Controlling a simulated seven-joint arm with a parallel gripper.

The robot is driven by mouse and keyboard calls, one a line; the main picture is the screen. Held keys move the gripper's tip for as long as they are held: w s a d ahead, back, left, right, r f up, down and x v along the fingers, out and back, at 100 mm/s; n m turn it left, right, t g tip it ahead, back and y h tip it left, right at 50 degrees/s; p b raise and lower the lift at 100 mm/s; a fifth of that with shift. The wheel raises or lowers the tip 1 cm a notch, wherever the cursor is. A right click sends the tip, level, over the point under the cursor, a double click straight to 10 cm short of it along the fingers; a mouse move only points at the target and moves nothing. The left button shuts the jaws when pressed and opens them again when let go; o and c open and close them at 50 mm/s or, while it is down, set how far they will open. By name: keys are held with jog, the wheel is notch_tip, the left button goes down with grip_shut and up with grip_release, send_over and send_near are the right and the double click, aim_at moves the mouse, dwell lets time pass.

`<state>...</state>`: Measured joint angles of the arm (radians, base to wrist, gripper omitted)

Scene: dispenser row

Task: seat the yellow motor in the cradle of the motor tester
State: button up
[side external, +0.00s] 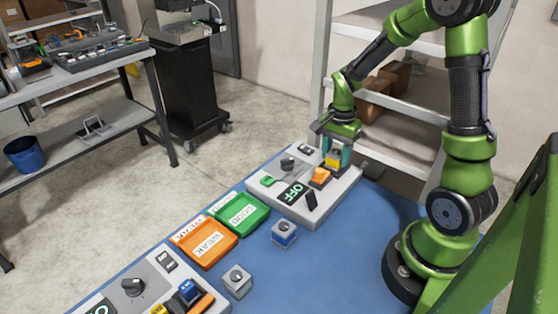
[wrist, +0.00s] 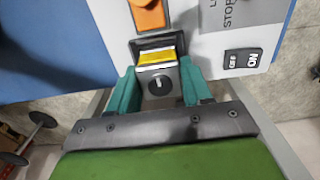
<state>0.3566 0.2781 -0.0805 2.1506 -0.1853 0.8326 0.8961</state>
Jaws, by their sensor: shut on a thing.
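The yellow motor (wrist: 156,57) is between the teal fingers of my gripper (wrist: 157,88), which is shut on it. Its grey end with a dark round shaft faces the wrist camera. In the side view my gripper (side external: 335,152) points down with the yellow motor (side external: 333,159) at the far right end of a grey tester unit (side external: 318,212). A dark cradle opening (wrist: 155,43) lies right beside the motor in the wrist view. I cannot tell whether the motor rests in it or is just above. An orange part (side external: 320,177) sits in front of the motor.
The tester has an OFF display (side external: 291,192) and a dark knob (side external: 287,163). Green GOOD (side external: 240,213) and orange WEAK (side external: 204,242) trays lie to its left. Two blocky motors (side external: 284,233) (side external: 237,281) stand on the blue mat. Another grey unit (side external: 150,276) is at lower left.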

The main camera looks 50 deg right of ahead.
dwell(0.3)
jog(key=o, duration=1.7)
jog(key=shift+c, duration=0.2)
jog(key=shift+r, duration=3.5)
